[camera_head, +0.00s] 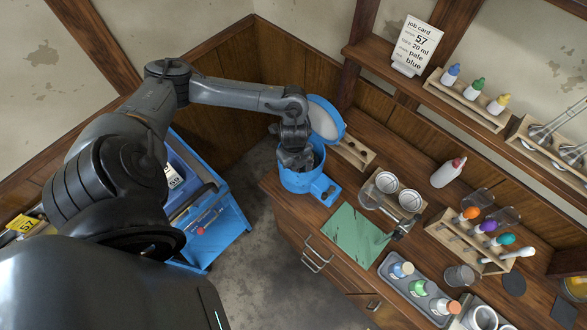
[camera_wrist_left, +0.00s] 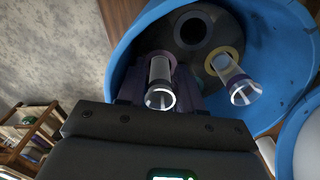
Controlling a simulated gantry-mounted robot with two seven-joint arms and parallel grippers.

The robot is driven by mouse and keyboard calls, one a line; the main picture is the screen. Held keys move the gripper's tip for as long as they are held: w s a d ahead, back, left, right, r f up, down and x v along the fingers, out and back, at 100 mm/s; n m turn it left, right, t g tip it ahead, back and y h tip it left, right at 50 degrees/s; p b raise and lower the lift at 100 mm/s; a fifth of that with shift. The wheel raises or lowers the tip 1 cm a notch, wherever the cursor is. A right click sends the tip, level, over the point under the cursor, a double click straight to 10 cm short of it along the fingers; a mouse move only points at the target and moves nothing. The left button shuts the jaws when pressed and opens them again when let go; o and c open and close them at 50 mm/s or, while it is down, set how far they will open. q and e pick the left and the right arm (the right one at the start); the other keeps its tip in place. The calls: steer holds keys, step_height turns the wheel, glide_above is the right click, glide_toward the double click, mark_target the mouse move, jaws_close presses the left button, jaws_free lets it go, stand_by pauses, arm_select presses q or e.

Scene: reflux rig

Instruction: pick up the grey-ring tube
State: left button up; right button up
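The blue round machine (camera_head: 303,178) stands open on the bench. My left gripper (camera_head: 296,162) reaches down into it. In the left wrist view a clear tube (camera_wrist_left: 160,88) stands in the dark rotor between the two fingers of my left gripper (camera_wrist_left: 158,78). My right gripper is not in view.
The machine's round lid (camera_head: 325,119) is raised behind it. A green mat (camera_head: 346,237) lies on the bench to the right. A wooden rack (camera_head: 455,240) with several capped tubes and a grey tray (camera_head: 383,269) with bottles stand farther right.

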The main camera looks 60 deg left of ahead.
arm_select(q)
steer(key=c, duration=0.6)
steer(key=shift+r, duration=0.65)
step_height(320, 180, up, 7)
steer(key=shift+r+p, duration=0.1)
steer(key=shift+p, duration=0.45)
steer(key=shift+r+p, duration=0.3)
steer(key=shift+r, duration=0.45)
steer(key=shift+r+p, duration=6.7)
steer(key=shift+r, duration=1.3)
